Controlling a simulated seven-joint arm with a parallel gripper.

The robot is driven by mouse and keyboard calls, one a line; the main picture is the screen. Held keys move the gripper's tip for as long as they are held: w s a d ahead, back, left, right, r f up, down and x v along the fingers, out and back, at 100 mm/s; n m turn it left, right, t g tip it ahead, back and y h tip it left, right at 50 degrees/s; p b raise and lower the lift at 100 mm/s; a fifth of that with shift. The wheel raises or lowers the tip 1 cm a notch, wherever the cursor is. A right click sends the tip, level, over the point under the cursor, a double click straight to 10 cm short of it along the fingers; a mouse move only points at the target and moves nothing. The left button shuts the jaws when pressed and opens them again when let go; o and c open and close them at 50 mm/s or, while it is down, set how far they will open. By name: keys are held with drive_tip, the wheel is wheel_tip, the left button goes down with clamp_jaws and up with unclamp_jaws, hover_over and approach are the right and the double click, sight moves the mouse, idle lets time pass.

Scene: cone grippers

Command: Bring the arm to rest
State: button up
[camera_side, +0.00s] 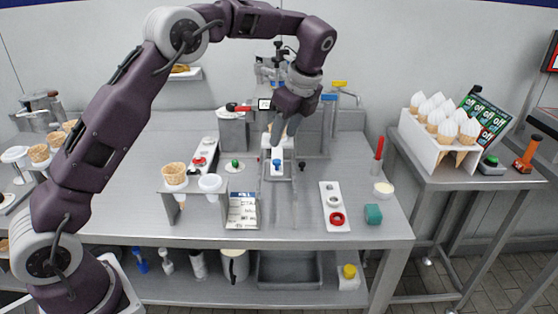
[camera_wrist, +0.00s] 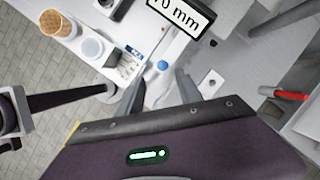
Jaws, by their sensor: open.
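My gripper (camera_side: 283,128) hangs above the middle of the steel table (camera_side: 290,233), pointing down, in front of a grey machine. Its two fingers also show in the wrist view (camera_wrist: 160,88), spread apart with nothing between them. Below it in the side view is a small white block with a blue knob (camera_side: 276,164); the blue knob also shows in the wrist view (camera_wrist: 162,66). My gripper appears apart from the table and everything on it.
A stand holds a wafer cone (camera_side: 174,172) and a white cup (camera_side: 210,182) at left of centre. A white rack of filled cones (camera_side: 420,145) stands on the right-hand table.

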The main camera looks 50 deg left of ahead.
drive_tip(key=s+d+r+n+t+h, duration=0.1)
drive_tip(key=s+d+r+n+t, duration=0.1)
drive_tip(key=s+r+n, duration=0.5)
drive_tip(key=s+d+f+n+t+h, duration=0.1)
drive_tip(key=s+n, duration=0.4)
drive_tip(key=s, duration=0.8)
drive_tip(key=s+d+n+t+h, duration=0.2)
drive_tip(key=s+d+n, duration=0.2)
drive_tip(key=s, duration=1)
drive_tip(key=shift+s+f+n, duration=0.2)
drive_tip(key=shift+f+n, duration=0.2)
drive_tip(key=shift+n, duration=0.2)
